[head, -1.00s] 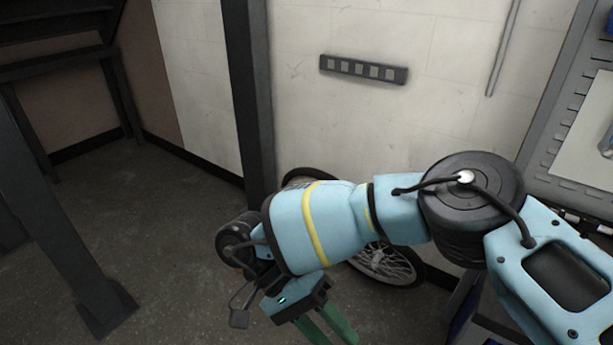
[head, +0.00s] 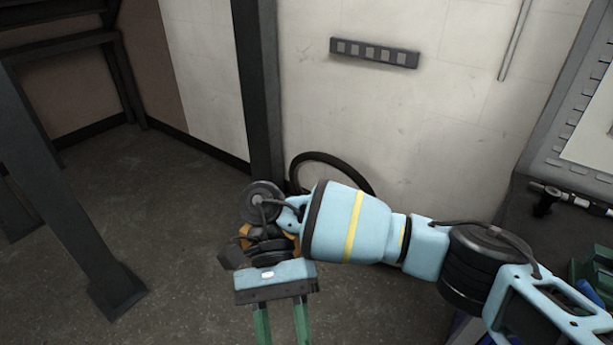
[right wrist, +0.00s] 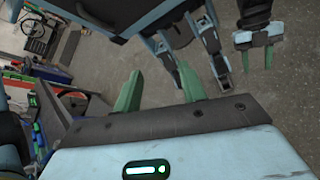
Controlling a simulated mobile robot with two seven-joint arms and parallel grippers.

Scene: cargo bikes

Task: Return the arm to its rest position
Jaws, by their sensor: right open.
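My right arm comes in from the right in the head view. Its gripper (head: 282,325) points down toward the bottom edge, with its two green fingers apart and nothing between them. The fingertips are cut off by the frame. In the right wrist view the same gripper (right wrist: 158,88) shows its green fingers spread and empty. My left gripper (right wrist: 257,60) appears at the upper right of the right wrist view, with its small green fingers apart and empty above the floor. It is not in the head view.
A bicycle wheel (head: 331,157) stands against the wall behind my right arm. A dark post (head: 262,100) and a slanted metal leg (head: 70,200) stand to the left. A cluttered bench (head: 530,215) is at the right. The floor (head: 180,250) at left is clear.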

